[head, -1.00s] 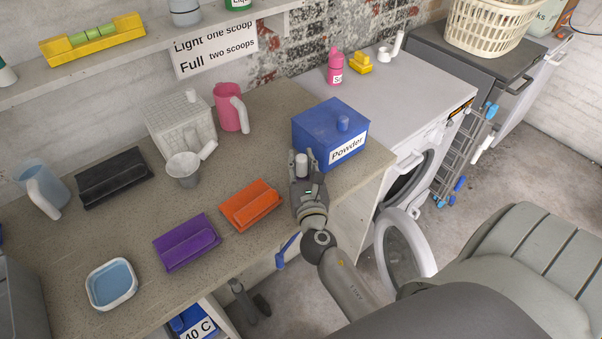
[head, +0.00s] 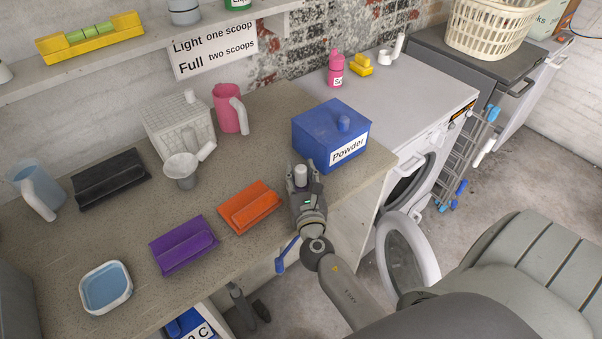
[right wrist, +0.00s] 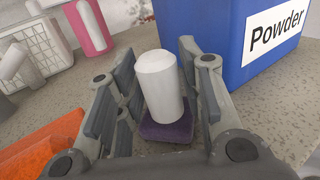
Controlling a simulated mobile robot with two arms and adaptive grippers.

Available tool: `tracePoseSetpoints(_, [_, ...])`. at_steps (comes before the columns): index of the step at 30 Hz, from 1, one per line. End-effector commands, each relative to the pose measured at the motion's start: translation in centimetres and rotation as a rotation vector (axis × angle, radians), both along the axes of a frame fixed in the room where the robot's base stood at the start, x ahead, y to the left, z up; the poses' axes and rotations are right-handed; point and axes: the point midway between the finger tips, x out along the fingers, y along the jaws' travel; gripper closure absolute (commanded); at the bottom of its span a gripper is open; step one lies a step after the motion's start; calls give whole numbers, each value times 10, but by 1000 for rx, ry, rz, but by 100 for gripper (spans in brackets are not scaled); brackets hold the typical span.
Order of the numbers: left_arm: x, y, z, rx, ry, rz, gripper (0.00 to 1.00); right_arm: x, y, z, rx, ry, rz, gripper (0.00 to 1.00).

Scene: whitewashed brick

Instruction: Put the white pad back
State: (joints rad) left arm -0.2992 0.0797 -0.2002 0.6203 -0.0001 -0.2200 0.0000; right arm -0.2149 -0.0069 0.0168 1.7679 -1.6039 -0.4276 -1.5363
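A white cylinder on a dark purple block-shaped base (right wrist: 162,85) is between the fingers of my right gripper (right wrist: 160,70). In the head view its white top (head: 300,175) shows between the fingertips, near the counter's front edge. I see no other clear white pad. My left gripper is not in view.
A blue Powder box (head: 331,137) stands just behind the gripper. Orange (head: 249,207), purple (head: 184,246) and black (head: 110,180) blocks lie to the left on the counter (head: 125,228).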

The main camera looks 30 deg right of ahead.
Motion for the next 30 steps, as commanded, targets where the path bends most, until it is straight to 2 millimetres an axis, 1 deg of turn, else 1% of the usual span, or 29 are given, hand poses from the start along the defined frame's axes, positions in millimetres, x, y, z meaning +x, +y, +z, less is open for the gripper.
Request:
tracePoseSetpoints(10, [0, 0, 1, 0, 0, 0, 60, 0, 0, 1, 0, 0, 0, 53])
tracePoseSetpoints(14, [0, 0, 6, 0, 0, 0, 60, 0, 0, 6, 0, 0, -1, 53])
tracePoseSetpoints(15, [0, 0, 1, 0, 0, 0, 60, -5, 2, 2, 1, 2, 0, 53])
tracePoseSetpoints(17, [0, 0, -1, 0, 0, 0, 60, -13, 6, 0, 1, 3, 1, 53])
tracePoseSetpoints(27, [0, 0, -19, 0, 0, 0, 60, -72, 34, -1, 1, 3, 0, 53])
tracePoseSetpoints(30, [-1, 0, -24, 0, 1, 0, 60, -86, 41, 0, 3, 2, 0, 53])
